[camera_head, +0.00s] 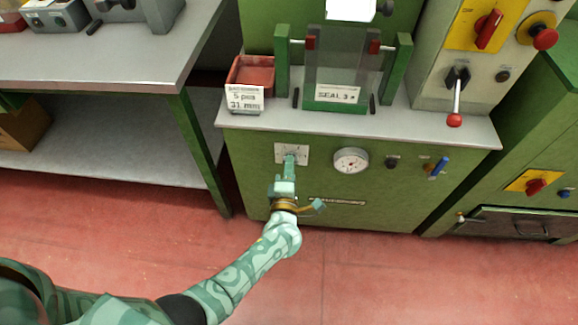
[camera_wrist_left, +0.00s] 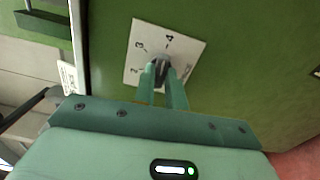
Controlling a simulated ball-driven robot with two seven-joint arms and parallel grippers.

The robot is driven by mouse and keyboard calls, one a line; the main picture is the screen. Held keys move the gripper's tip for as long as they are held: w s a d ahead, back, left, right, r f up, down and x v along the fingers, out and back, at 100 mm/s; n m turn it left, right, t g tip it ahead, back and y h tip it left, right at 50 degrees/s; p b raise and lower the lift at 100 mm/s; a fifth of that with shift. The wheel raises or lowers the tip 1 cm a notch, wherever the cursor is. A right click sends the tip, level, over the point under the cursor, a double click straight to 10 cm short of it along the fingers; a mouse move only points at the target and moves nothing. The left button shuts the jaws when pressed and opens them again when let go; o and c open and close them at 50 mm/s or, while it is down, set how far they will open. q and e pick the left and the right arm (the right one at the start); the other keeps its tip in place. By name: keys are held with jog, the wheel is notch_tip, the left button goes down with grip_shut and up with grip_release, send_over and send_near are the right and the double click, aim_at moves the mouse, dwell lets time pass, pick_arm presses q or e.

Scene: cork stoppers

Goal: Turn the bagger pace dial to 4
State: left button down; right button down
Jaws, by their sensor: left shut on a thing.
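The dial is on a white square plate (camera_head: 303,153) on the green machine's front panel, at its left. In the left wrist view the plate (camera_wrist_left: 186,52) shows the numbers 2, 3 and 4, and the dark dial knob (camera_wrist_left: 161,70) stands between my fingers. My left gripper (camera_head: 290,161) reaches up to the plate and is shut on the knob; its fingertips also show in the left wrist view (camera_wrist_left: 162,78). The fingers hide part of the knob and the lower plate, so I cannot tell exactly where its pointer stands. My right gripper is not in view.
Right of the plate are a round gauge (camera_head: 351,160), a dark knob (camera_head: 392,162) and a blue-handled lever (camera_head: 439,167). A red bin (camera_head: 252,73) and a clear guard marked SEAL stand on the grey ledge (camera_head: 400,125) above. A grey workbench (camera_head: 120,65) is at left.

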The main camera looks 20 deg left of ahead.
pick_arm(q)
jog(key=shift+f+m, duration=0.1)
jog(key=shift+m, duration=0.4)
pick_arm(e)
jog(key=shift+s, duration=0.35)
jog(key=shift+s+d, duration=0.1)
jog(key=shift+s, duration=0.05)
pick_arm(q)
jog(key=c, duration=1.4)
grip_release()
jog(key=shift+d, duration=0.1)
jog(key=shift+c, duration=0.2)
